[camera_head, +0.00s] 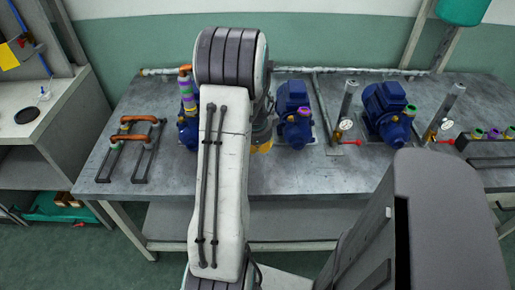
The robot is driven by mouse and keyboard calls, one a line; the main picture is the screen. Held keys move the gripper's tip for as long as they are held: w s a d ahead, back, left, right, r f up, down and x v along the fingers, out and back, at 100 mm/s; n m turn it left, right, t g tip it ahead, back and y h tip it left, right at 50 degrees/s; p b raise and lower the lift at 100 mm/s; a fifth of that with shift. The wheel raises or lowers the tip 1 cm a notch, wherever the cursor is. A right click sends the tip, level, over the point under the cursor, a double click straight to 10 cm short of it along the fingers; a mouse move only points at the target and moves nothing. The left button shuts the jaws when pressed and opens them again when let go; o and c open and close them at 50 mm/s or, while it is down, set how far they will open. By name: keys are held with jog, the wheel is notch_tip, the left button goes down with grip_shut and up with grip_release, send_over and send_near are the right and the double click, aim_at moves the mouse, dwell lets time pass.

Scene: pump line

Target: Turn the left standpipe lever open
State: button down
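Two grey standpipes with gauges show on the bench. The left standpipe (347,101) stands between two blue pumps, with a white-faced gauge (346,125) at its side. Its red lever (352,142) sits low at its foot and points right, roughly level in the picture. The right standpipe (451,101) has a similar red lever (444,142). My gripper (262,147) is mostly hidden behind my arm; only a yellowish part shows, left of the left standpipe and apart from its lever. Whether it is open or shut does not show.
Blue pumps (385,108) and (293,112) flank the left standpipe on the grey bench (300,178). A rack with orange handles (139,137) is at the left; a dark rack with coloured fittings (492,137) is at the right. The bench front is mostly clear.

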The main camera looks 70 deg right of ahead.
jog(key=shift+f+b, duration=0.3)
jog(key=shift+b, duration=0.35)
notch_tip(320, 180, down, 3)
jog(key=b, duration=0.7)
jog(key=f+b, duration=0.1)
jog(key=shift+w+a+f+b, duration=0.1)
jog(key=shift+w+f+b, duration=0.2)
jog(key=shift+w, duration=0.1)
jog(key=shift+w+a+f+b, duration=0.15)
jog(key=shift+w+f+b, duration=0.35)
jog(key=shift+f+b, duration=0.15)
jog(key=shift+w, duration=0.1)
jog(key=shift+r+p, duration=0.5)
jog(key=shift+r, duration=0.25)
jog(key=shift+a, duration=0.1)
